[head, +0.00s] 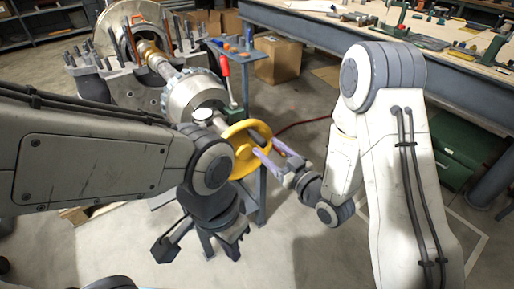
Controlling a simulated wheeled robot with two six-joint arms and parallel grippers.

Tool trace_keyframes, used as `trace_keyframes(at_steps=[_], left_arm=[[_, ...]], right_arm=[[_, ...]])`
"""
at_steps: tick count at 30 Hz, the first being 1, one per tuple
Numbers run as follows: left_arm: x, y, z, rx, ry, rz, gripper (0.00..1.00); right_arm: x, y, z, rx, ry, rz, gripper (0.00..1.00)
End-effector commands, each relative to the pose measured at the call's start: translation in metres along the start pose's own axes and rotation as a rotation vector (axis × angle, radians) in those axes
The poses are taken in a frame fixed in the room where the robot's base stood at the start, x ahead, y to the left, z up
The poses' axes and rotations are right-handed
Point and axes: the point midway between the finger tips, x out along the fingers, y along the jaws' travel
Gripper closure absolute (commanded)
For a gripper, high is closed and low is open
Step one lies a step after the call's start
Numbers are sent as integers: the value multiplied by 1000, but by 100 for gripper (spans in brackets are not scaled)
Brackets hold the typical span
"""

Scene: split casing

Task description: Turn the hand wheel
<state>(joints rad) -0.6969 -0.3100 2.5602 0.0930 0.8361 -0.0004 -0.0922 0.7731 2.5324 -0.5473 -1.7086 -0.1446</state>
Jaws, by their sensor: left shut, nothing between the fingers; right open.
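The yellow hand wheel (240,129) is mounted upright near the middle of the head view, at the near end of the metal shaft assembly. My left arm hides part of its left side. My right gripper (267,152) reaches in from the right. Its pale fingers are open at the right part of the wheel and overlap the rim in the picture; I cannot tell whether they touch it. My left gripper (233,251) hangs below and to the left of the wheel, pointing down. It is shut and empty, apart from the wheel.
The split casing (138,90) with upright studs stands behind, with a metal drum (194,96) on its shaft. A red-handled tool (225,68) stands nearby. A cardboard box (278,60) sits on the floor. A workbench (400,55) runs along the back right. Floor below the wheel is partly clear.

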Motion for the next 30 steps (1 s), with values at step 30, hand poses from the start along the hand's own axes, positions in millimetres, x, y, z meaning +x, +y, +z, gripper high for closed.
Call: trace_keyframes(at_steps=[30], left_arm=[[31, -2, 2, 0, 0, 0, 100]], right_arm=[[59, -1, -1, 5, 2, 6, 64]])
